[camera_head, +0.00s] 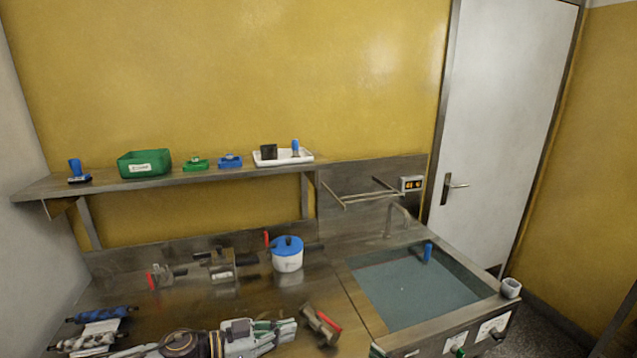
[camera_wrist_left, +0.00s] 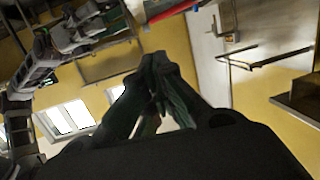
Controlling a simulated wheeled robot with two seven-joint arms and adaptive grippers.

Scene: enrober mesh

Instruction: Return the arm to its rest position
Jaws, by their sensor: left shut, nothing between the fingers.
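My left arm (camera_head: 200,346) comes in low along the bottom of the head view, over the worktop. Its gripper (camera_head: 286,327) is shut and empty, pointing right, just left of a metal fitting with a red handle (camera_head: 321,326). I cannot tell from this view whether they touch. In the left wrist view the dark fingers (camera_wrist_left: 156,66) come together at the tips with nothing visible between them.
A steel worktop (camera_head: 190,310) holds a blue-lidded white pot (camera_head: 287,254) and metal fittings (camera_head: 221,265). A water-filled sink (camera_head: 410,292) lies to the right. A shelf (camera_head: 110,182) above carries a green bin (camera_head: 144,164) and a white tray (camera_head: 283,158).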

